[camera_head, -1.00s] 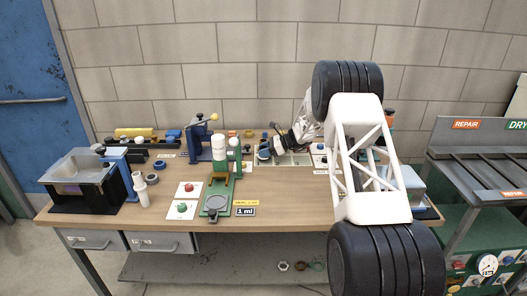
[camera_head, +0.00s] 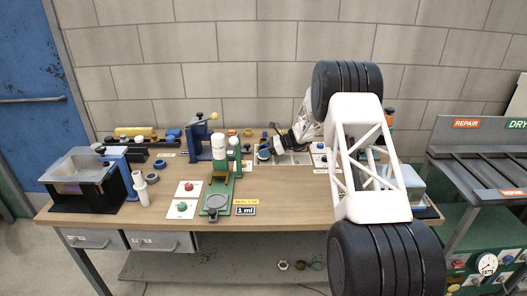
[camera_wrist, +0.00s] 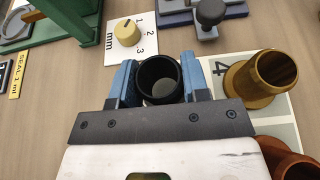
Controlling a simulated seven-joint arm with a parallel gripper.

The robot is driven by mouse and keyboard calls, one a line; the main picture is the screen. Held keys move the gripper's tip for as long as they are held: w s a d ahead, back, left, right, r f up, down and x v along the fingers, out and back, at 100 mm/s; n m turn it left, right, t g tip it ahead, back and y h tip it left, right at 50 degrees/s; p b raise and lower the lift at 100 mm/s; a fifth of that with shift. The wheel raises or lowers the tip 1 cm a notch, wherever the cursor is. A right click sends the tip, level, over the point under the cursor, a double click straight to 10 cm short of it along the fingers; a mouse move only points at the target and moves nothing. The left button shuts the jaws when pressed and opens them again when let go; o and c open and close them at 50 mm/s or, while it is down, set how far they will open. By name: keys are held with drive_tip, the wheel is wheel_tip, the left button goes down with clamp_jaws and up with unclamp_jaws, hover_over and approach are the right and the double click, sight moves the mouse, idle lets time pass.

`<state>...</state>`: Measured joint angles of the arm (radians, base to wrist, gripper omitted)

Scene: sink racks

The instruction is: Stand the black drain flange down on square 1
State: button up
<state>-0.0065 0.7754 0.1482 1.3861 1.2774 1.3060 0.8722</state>
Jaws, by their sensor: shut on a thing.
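The black drain flange (camera_wrist: 160,80) is a dark open-topped ring or cup, seen from above in the wrist view. My gripper (camera_wrist: 158,78) has its two blue fingers closed on its left and right sides. The flange's lower end is hidden, so I cannot tell whether it touches anything. In the head view my gripper (camera_head: 265,152) is at the left end of the pale mat (camera_head: 300,159) at the back of the bench. A square marked 4 (camera_wrist: 220,69) shows right of the flange in the wrist view. I cannot make out square 1.
A brass flange (camera_wrist: 262,80) stands close to my right finger, and a copper part (camera_wrist: 292,160) is at the lower right. A yellow knob (camera_wrist: 127,31) on a numbered card lies beyond the left finger. A green stand (camera_wrist: 55,35) is at the upper left.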

drive_tip(key=shift+f, duration=0.7)
idle(0.7)
drive_tip(key=o, duration=1.1)
drive_tip(key=shift+v, duration=3.9)
